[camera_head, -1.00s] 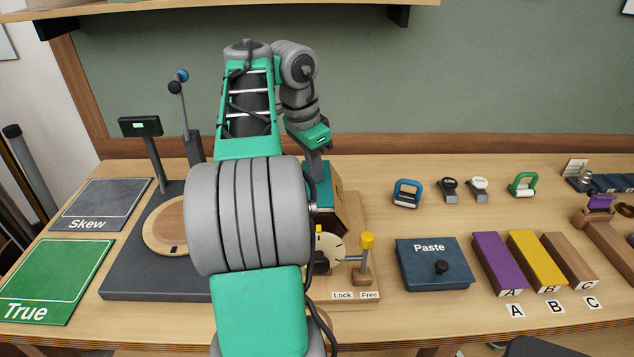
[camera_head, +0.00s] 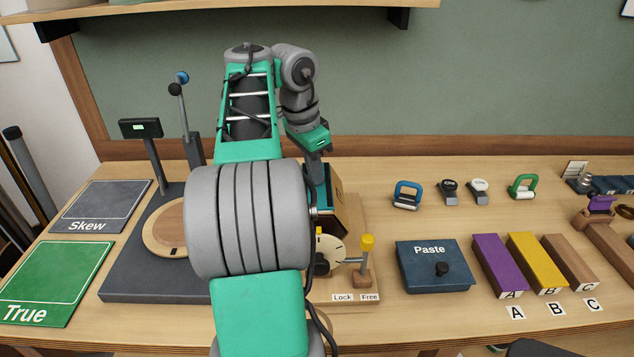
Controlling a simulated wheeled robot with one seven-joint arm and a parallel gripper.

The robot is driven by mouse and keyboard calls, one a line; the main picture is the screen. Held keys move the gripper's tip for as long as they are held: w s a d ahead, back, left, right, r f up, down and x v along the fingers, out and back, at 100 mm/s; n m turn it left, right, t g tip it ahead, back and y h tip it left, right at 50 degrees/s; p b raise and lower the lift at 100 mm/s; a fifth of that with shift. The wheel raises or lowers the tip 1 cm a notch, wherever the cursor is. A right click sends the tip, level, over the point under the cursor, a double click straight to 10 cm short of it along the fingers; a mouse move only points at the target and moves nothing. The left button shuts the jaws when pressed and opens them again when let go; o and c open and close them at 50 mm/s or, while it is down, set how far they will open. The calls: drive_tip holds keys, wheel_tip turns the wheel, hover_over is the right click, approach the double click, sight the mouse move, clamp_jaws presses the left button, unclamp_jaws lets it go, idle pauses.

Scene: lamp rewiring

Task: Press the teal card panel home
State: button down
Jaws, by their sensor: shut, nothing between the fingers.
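The teal card panel (camera_head: 325,192) shows only as a narrow upright strip at the left of a brown cardboard-like body (camera_head: 348,203), behind my arm. Much of the panel is hidden by my large grey arm joint, so I cannot tell how fully it is seated. My gripper (camera_head: 317,180) points down at the panel's upper part and is shut with nothing held. Its fingertips are hard to make out, and I cannot tell whether they touch the panel. A wooden stand with a round dial (camera_head: 331,250) and a yellow-topped peg (camera_head: 366,256) is in front, above "Lock" and "Free" labels.
A blue "Paste" box (camera_head: 420,275) and purple, yellow and brown blocks (camera_head: 538,262) lie to the right. A dark base with a round wooden disc (camera_head: 163,228) is at left, beside the "Skew" (camera_head: 95,200) and "True" (camera_head: 60,275) mats.

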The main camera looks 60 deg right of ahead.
drive_tip(key=shift+s+d+p+v, duration=0.1)
drive_tip(key=shift+d+p+v, duration=0.1)
drive_tip(key=shift+p+v, duration=0.95)
drive_tip(key=shift+s+d+p+v, duration=0.15)
drive_tip(key=shift+d+p+v, duration=0.05)
drive_tip(key=shift+p+v, duration=0.95)
drive_tip(key=shift+s+d+p+v, duration=0.1)
drive_tip(key=shift+d+p+v, duration=0.1)
drive_tip(key=shift+p+v, duration=1)
